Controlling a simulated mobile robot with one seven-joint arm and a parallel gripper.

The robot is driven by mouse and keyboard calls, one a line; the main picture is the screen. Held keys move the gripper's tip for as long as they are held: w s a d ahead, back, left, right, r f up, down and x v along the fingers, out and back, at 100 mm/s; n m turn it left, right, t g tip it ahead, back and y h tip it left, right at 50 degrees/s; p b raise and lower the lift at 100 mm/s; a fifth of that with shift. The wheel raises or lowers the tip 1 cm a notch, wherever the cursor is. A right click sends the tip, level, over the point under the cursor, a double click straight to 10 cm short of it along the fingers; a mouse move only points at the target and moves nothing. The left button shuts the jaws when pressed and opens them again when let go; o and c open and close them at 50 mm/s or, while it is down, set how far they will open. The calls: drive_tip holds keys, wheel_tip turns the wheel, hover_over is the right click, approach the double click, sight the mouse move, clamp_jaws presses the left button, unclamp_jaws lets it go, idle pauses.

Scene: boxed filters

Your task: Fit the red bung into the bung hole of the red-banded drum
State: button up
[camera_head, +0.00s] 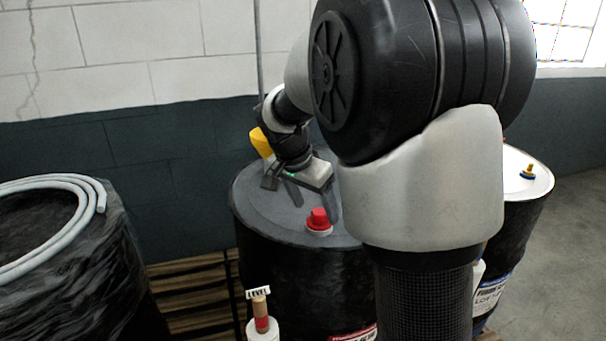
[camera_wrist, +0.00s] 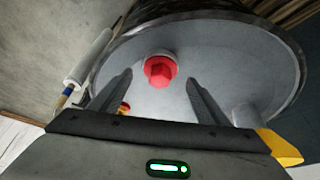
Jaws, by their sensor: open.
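The red bung (camera_head: 319,219) stands upright in a white collar near the front rim of a dark drum's grey top (camera_head: 262,205). How deep it sits in the collar I cannot tell. A label with a red strip (camera_head: 352,335) shows low on this drum. My gripper (camera_head: 313,203) is open and empty, above the drum top, just behind and over the bung. In the wrist view the bung (camera_wrist: 159,72) lies between and slightly beyond the fingertips (camera_wrist: 159,80), with clear gaps on both sides. My arm hides the drum's right part.
A wrapped drum with a grey hose (camera_head: 60,182) stands left. A white-topped drum (camera_head: 525,185) with a yellow-and-blue plug stands right. A post tagged LEVEL (camera_head: 262,310) rises in front. A yellow part (camera_head: 261,142) is behind my gripper. A small red-and-yellow thing (camera_wrist: 124,108) is partly hidden by a finger.

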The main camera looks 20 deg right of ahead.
drive_tip(key=p+v, duration=0.1)
drive_tip(key=v, duration=1.3)
drive_tip(key=shift+d+r, duration=0.1)
drive_tip(key=s+a+r+n+t+y+p, duration=0.1)
drive_tip(key=s+n+p, duration=0.3)
drive_tip(key=s, duration=0.7)
drive_tip(key=s+a+r+n+t+y+p, duration=0.2)
drive_tip(key=s+n+p, duration=0.3)
drive_tip(key=s, duration=0.5)
drive_tip(key=a+n+y, duration=0.1)
drive_tip(key=n, duration=0.1)
drive_tip(key=shift+s+n, duration=0.3)
drive_tip(key=shift+s, duration=0.05)
